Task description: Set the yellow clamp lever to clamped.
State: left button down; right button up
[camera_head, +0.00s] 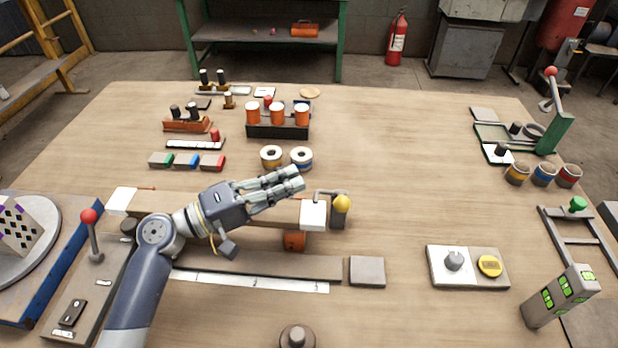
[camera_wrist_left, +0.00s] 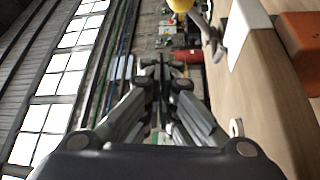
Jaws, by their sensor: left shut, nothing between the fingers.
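The yellow ball knob (camera_head: 342,203) of the clamp lever sits at the right end of a wooden beam, above a dark grey post (camera_head: 339,219). A thin bent metal bar (camera_head: 330,193) runs beside it, over a white block (camera_head: 313,215). In the left wrist view the yellow knob (camera_wrist_left: 180,5) shows at the top edge, partly cut off, with the white block to its right. My left gripper (camera_head: 299,178) is shut and empty, up and left of the knob and apart from it. Its closed fingers (camera_wrist_left: 160,72) also show in the left wrist view.
The beam (camera_head: 180,207) lies under my left arm, with an orange block (camera_head: 294,240) at its front. Two wire spools (camera_head: 271,157) stand behind the gripper. A control panel (camera_head: 467,267) with a grey knob lies front right. The table between is clear.

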pick_arm(q)
jog(key=shift+s+a+f+b, duration=0.2)
jog(key=shift+s+a+f, duration=0.1)
jog(key=shift+a, duration=0.2)
jog(key=shift+s+a+f+b, duration=0.15)
jog(key=shift+s+a+f, duration=0.1)
jog(key=shift+a, duration=0.2)
jog(key=shift+a+f, duration=0.1)
jog(key=shift+a, duration=0.45)
pick_arm(e)
jog(key=shift+s+d+f, duration=0.15)
jog(key=shift+d+f, duration=0.2)
jog(key=shift+d, duration=0.15)
jog(key=shift+s+d+f, duration=0.15)
jog(key=shift+d+f, duration=0.2)
jog(key=shift+d, duration=0.15)
